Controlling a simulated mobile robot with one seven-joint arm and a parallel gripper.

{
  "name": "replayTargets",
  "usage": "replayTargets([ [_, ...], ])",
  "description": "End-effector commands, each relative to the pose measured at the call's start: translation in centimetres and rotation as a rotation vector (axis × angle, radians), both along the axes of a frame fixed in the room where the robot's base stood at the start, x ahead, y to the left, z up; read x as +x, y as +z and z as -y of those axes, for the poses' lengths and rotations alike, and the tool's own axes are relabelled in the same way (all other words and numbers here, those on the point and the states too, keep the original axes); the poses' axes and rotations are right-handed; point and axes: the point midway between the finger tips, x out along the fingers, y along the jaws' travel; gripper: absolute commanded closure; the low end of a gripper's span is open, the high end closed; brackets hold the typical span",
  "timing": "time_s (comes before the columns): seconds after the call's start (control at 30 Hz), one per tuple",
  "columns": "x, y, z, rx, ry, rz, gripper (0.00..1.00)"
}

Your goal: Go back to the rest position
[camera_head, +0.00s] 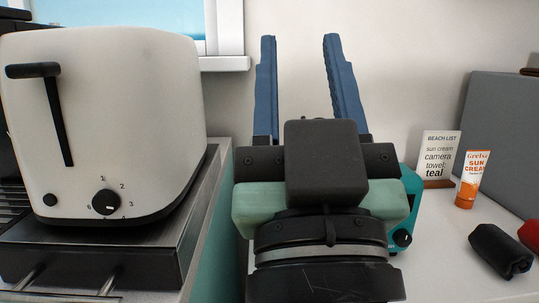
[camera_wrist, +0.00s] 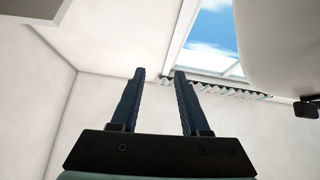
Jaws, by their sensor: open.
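My gripper (camera_head: 304,88) is raised in the middle of the head view, its two blue fingers pointing up and set apart with nothing between them. In the wrist view my gripper (camera_wrist: 159,102) is also open and empty, against the bare wall and ceiling. It stands to the right of the white toaster (camera_head: 110,120) and touches nothing that I can see. My wrist hides part of the worktop and most of a teal object (camera_head: 408,215) behind it.
The toaster stands on a dark metal appliance (camera_head: 95,255) at the left. At the right are a beach list card (camera_head: 439,158), an orange and white sun cream tube (camera_head: 472,180), a black rolled item (camera_head: 500,251), a red item (camera_head: 530,236) and a grey panel (camera_head: 505,130). A window (camera_wrist: 212,38) is above.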

Motion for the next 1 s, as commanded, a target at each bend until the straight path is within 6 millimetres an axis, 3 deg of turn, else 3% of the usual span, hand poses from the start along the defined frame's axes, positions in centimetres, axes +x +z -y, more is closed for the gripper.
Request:
replayTargets([
  [0.03,-1.4,2.3,-1.8,0.017,0.028,0.08,0.54],
  [0.1,-3.0,5.2,-3.1,0.04,0.046,0.155,0.54],
  [0.37,-2.6,12.3,-2.5,0.036,0.034,0.134,0.54],
  [1.0,-2.5,31.5,-2.5,0.035,0.034,0.131,0.54],
])
